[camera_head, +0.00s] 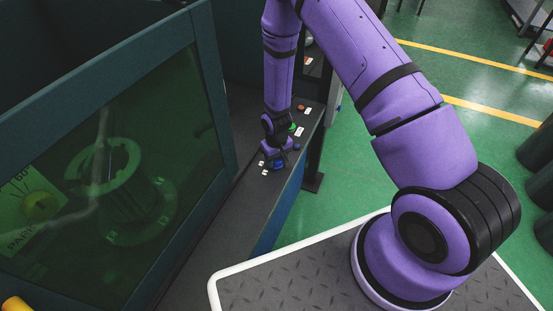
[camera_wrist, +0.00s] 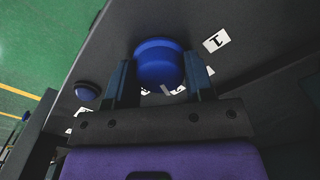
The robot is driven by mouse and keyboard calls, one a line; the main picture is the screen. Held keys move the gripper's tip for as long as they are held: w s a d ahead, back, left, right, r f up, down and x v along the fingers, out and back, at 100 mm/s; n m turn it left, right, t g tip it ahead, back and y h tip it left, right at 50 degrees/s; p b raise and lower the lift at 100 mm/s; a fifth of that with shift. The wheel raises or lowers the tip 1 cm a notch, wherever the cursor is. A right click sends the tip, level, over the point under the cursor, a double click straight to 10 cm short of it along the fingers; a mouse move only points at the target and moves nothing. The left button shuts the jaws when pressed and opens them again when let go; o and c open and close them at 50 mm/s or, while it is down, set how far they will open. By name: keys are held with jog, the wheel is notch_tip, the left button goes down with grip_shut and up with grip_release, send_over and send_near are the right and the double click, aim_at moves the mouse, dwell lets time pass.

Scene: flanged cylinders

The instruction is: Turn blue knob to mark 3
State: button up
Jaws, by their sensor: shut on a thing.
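The blue knob (camera_wrist: 158,60) is round and stands on the dark grey panel. My gripper (camera_wrist: 158,70) is shut on it, with one finger at each side of the knob in the wrist view. A small pale mark shows at the knob's lower edge, beside partly hidden white labels. A white label reading 1 (camera_wrist: 216,40) lies to the upper right of the knob. The mark 3 label cannot be made out. In the head view my gripper (camera_head: 277,155) points down at the panel and mostly covers the knob.
A green control (camera_head: 292,127) and a small orange one (camera_head: 301,108) are farther along the panel. A machine with a dark window (camera_head: 110,170) stands to the left.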

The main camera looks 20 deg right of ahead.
jog(key=o, duration=0.9)
notch_tip(320, 180, up, 11)
jog(key=shift+f, duration=0.1)
dwell(0.5)
